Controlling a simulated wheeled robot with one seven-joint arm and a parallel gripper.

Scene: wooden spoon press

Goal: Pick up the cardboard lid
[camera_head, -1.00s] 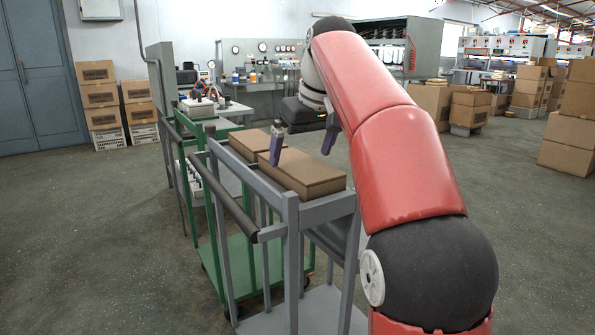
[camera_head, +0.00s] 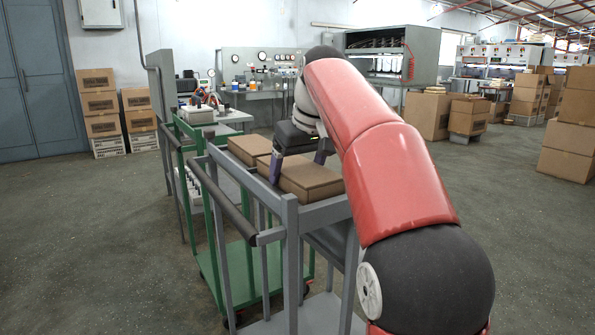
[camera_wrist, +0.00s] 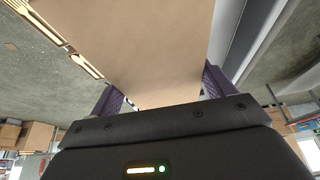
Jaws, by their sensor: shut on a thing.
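The cardboard lid (camera_head: 312,180) is brown and rectangular and lies flat at the top of the grey cart, in front of a second brown cardboard piece. My gripper (camera_head: 298,169) is over its far part, pointing down, with a purple finger on each side. In the wrist view my gripper (camera_wrist: 162,90) is shut across the width of the lid (camera_wrist: 150,45), whose brown top fills the middle. I cannot tell whether the lid is lifted at all, and its underside is hidden.
The cart's handle bar (camera_head: 222,203) runs along the left. A green cart (camera_head: 245,262) stands beyond it. Stacked boxes (camera_head: 101,112) stand by the far wall. Open floor lies to the left.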

